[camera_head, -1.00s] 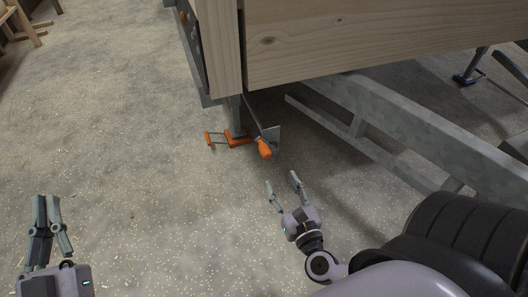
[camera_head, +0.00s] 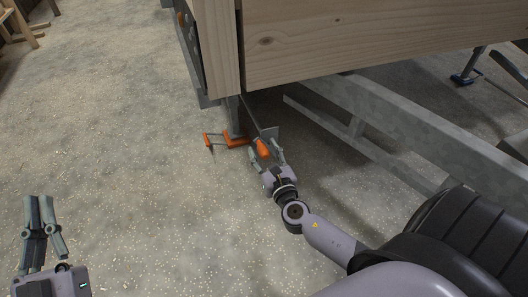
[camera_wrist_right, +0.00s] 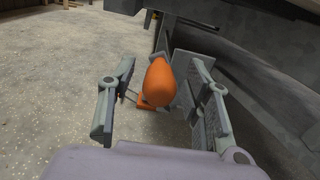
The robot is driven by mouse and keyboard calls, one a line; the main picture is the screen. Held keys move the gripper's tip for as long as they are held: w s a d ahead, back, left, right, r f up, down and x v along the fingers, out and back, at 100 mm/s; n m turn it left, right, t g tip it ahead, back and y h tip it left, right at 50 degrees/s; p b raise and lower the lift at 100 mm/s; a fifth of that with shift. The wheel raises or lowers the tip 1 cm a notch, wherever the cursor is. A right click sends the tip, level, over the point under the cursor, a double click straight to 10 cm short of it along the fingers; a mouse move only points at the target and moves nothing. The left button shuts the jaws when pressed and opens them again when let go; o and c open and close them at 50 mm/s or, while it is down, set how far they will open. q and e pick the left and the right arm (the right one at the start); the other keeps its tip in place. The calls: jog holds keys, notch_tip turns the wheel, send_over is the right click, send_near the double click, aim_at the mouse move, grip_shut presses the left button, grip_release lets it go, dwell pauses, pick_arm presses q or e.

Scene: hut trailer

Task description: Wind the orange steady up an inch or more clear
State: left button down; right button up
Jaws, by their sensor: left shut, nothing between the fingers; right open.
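The orange steady (camera_head: 236,141) stands on the floor under the trailer's corner, with an orange foot, a grey leg (camera_head: 234,117) and an orange crank handle grip (camera_head: 263,149). My right gripper (camera_head: 266,155) is open, with its fingers on either side of the grip. In the right wrist view the grip (camera_wrist_right: 159,82) sits between the open fingers (camera_wrist_right: 158,95), with gaps to both. The steady's foot is mostly hidden behind the grip there. My left gripper (camera_head: 42,200) is shut and empty at the lower left, far from the steady.
The wooden hut wall (camera_head: 370,40) overhangs the steady. The galvanised chassis rail (camera_head: 400,125) runs to the right, with a black tyre (camera_head: 455,235) nearer me. The concrete floor (camera_head: 130,130) to the left is clear.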

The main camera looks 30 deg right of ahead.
jog(key=shift+c, duration=0.4)
grip_shut()
dwell(0.4)
